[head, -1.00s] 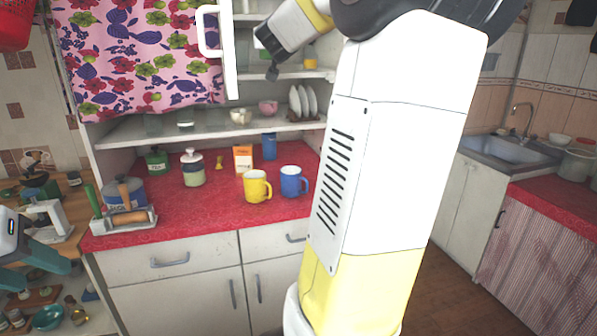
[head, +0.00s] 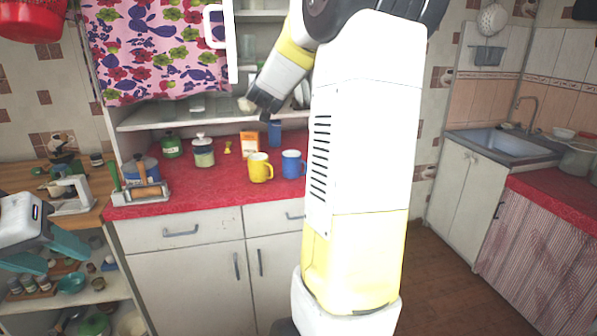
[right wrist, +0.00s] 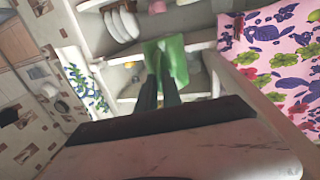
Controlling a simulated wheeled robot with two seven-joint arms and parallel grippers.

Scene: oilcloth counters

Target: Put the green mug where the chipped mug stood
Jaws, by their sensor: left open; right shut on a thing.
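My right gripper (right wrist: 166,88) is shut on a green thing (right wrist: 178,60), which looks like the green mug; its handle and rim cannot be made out. In the head view my right gripper (head: 262,106) is in front of the open shelves, above the red counter, and the green thing is hidden there. A yellow mug (head: 259,168) and a blue mug (head: 292,165) stand upright side by side on the red counter (head: 215,187). I cannot tell whether either is chipped. My left gripper (head: 48,252) is open and empty at the lower left, near the wooden side shelves.
An orange-white box (head: 249,144), blue canister (head: 274,132), lidded jar (head: 203,151) and green tin (head: 171,146) stand at the counter's back. White plates (right wrist: 122,25) are on a shelf beside a floral curtain (head: 155,50).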

